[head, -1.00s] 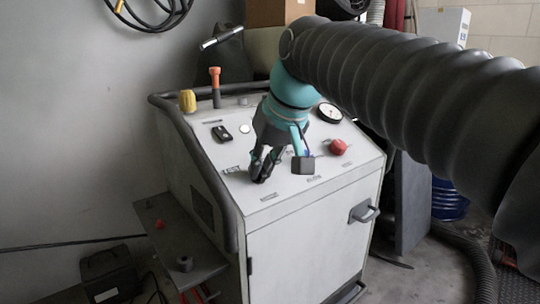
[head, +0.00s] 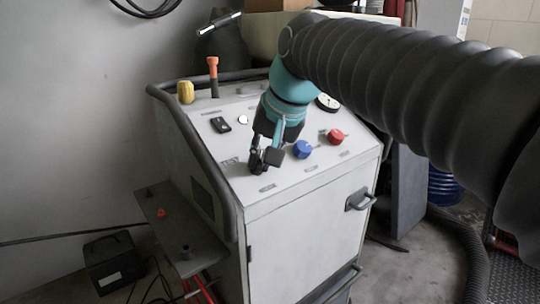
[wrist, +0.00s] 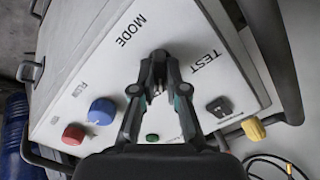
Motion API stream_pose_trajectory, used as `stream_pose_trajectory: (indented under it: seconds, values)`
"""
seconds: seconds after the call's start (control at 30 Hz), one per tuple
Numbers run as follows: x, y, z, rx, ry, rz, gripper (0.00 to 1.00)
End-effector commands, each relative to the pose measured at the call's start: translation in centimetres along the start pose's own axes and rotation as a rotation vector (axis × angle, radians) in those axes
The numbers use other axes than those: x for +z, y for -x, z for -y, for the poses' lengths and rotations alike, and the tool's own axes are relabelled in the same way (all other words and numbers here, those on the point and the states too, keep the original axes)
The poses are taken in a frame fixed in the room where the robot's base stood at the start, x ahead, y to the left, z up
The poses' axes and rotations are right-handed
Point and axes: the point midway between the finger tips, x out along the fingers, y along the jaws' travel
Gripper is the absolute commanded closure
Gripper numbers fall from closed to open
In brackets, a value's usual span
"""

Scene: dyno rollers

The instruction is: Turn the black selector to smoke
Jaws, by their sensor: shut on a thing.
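My gripper (head: 264,158) reaches down to the left front of the white machine's sloping top panel (head: 240,190). In the wrist view its fingertips (wrist: 160,68) are close together, between the printed words MODE (wrist: 130,29) and TEST (wrist: 203,59). It is shut on the black selector, which the dark fingers hide almost fully. I cannot tell which way the selector points. No smoke label can be read.
A blue knob (head: 303,149) sits close right of my gripper, with a red knob (head: 336,136) beyond it. A black switch (head: 221,124), yellow knob (head: 186,92) and orange-topped lever (head: 213,68) stand farther back. A black rail edges the panel.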

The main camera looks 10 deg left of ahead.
Motion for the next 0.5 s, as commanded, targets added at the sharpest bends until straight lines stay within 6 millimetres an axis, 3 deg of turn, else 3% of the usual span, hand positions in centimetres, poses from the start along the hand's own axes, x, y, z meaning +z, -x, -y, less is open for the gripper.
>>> stream_pose_trajectory:
  seconds: [0.23,0.27,0.33,0.5]
  values:
    - [0.3,-0.48,-0.13,0.004,-0.002,0.013,1.0]
    - [0.3,-0.48,-0.13,0.004,-0.002,0.013,0.8]
    - [0.3,-0.48,-0.13,0.004,-0.002,0.013,0.63]
    - [0.23,-0.41,-0.12,0.003,-0.001,0.011,0.62]
